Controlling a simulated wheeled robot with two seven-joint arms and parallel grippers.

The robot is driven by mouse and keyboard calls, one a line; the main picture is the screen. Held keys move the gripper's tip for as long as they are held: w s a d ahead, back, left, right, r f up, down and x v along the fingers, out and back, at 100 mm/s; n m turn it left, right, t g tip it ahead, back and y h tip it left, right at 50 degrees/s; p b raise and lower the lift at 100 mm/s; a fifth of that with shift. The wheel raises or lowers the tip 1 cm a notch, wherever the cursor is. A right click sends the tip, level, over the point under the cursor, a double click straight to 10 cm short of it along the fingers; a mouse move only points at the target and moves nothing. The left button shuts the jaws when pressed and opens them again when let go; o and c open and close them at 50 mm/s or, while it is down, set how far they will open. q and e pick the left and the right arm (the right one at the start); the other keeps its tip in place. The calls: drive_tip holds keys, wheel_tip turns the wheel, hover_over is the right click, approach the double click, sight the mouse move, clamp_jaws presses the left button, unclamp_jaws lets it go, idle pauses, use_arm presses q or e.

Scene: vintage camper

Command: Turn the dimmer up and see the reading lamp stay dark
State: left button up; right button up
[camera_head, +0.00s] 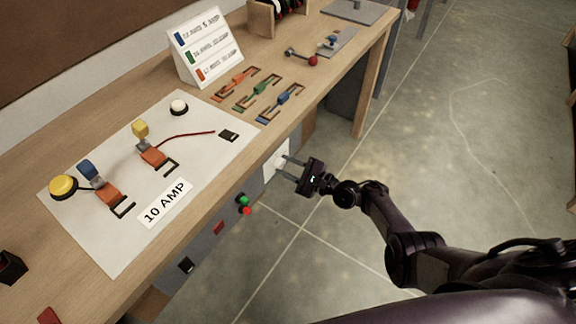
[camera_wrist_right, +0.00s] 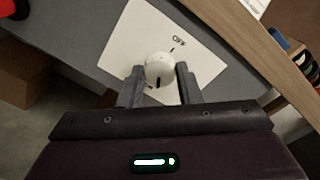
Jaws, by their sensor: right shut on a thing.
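The dimmer is a round white knob (camera_wrist_right: 160,66) on a white plate (camera_wrist_right: 122,50) fixed to the grey front panel under the workbench edge. "OFF" is printed on the plate, and a dark pointer mark shows on the knob's near side, away from that word. My right gripper (camera_wrist_right: 162,82) is shut on the knob, one finger on each side. In the head view, the right gripper (camera_head: 282,168) reaches the plate (camera_head: 272,160) from the right, and its fingertips cover the knob. I cannot make out a reading lamp in either view. My left gripper is not in view.
The workbench (camera_head: 130,78) carries a white "10 AMP" board (camera_head: 110,238) with switches and a red wire. Red, green and blue pieces (camera_head: 255,95) lie beside a label stand (camera_head: 205,48). Green and red buttons (camera_head: 244,204) sit left of the plate.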

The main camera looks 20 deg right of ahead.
drive_tip(key=m, duration=0.5)
drive_tip(key=shift+m, duration=0.3)
drive_tip(key=shift+f, duration=0.1)
idle(0.3)
drive_tip(key=o, duration=1)
drive_tip(key=p+v, duration=0.1)
drive_tip(key=v, duration=0.6)
drive_tip(key=shift+s+d+f+p, duration=0.1)
drive_tip(key=shift+s+d+p, duration=0.15)
drive_tip(key=shift+d+p, duration=0.1)
